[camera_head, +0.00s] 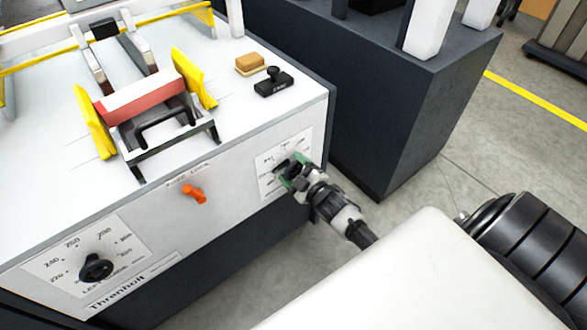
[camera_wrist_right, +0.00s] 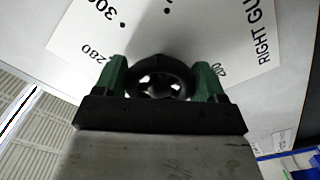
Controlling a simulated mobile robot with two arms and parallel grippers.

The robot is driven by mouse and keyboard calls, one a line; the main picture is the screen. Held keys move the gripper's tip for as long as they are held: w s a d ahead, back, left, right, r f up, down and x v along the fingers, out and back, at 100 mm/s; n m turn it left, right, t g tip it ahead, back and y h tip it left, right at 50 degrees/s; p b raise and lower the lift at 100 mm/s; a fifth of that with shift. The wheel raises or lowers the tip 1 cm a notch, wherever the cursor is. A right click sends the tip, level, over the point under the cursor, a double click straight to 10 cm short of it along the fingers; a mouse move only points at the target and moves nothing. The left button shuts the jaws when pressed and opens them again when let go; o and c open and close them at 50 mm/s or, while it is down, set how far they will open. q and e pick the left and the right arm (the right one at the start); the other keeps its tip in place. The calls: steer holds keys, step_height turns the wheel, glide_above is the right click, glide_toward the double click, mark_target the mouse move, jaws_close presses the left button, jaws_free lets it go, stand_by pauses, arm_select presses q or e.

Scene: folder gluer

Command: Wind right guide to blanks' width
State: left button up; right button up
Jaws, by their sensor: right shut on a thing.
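My right gripper (camera_head: 291,171) is at the right guide's dial plate (camera_head: 272,178) on the machine's front panel. In the right wrist view its green fingers (camera_wrist_right: 160,80) are shut on the black round knob (camera_wrist_right: 160,66), one on each side. The plate (camera_wrist_right: 215,32) reads "RIGHT GU..." with 280 and 300 legible; the knob's pointer is hidden. On the machine top, the yellow right guide (camera_head: 194,78) stands beside the red-topped blanks (camera_head: 145,98), and the yellow left guide (camera_head: 94,122) stands on their other side. I cannot tell the exact gap at the right guide. My left gripper is out of view.
An orange lock lever (camera_head: 194,194) sits mid-panel. The left guide's dial knob (camera_head: 96,268) is at the lower left. A tan block (camera_head: 250,63) and a black stamp (camera_head: 273,82) lie on top. A dark machine base (camera_head: 400,110) stands behind, with open floor in front of it.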

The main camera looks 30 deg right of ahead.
steer(key=n, duration=0.3)
steer(key=shift+f, duration=0.15)
steer(key=n+b, duration=0.1)
steer(key=n, duration=0.1)
steer(key=shift+n, duration=1)
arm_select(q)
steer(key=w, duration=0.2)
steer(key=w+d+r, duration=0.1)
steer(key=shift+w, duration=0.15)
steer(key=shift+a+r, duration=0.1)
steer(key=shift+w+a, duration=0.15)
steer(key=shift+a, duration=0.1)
arm_select(e)
steer(key=shift+n, duration=0.3)
steer(key=o, duration=0.9)
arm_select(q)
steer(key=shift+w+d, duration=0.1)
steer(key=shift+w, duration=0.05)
arm_select(e)
steer(key=shift+r, duration=0.2)
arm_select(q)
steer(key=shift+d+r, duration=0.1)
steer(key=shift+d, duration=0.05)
